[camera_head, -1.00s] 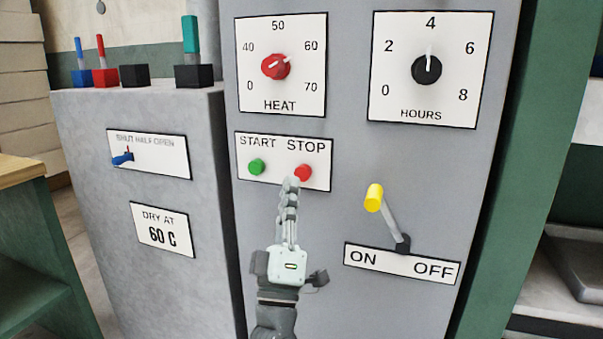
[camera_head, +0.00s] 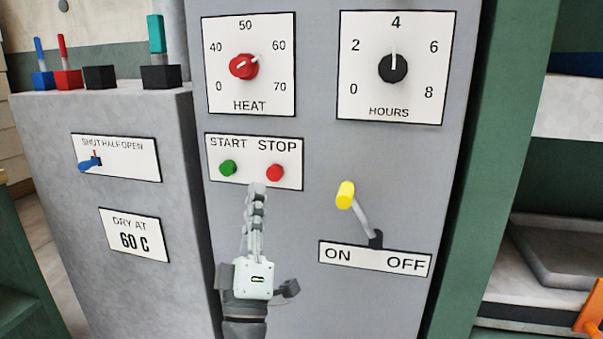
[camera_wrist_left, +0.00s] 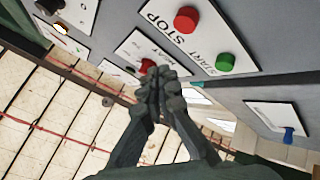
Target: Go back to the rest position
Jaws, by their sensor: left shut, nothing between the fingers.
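My left gripper (camera_head: 257,190) is in front of the grey control cabinet, just below the START and STOP plate (camera_head: 254,179). Its fingers are closed together with nothing between them. The red stop button (camera_head: 275,172) is above and right of the fingertips, and the green start button (camera_head: 228,168) is above and left. In the left wrist view the shut fingers (camera_wrist_left: 162,78) point at the panel, with the red button (camera_wrist_left: 187,19) and green button (camera_wrist_left: 225,62) clear of them. My right gripper is not in view.
The red heat knob (camera_head: 244,67) points near 60 and the black hours knob (camera_head: 393,67) points to 4. A yellow-tipped lever (camera_head: 346,194) leans toward ON. A lower grey cabinet (camera_head: 130,265) with a blue lever (camera_head: 90,164) stands left. Shelves (camera_head: 560,250) are at right.

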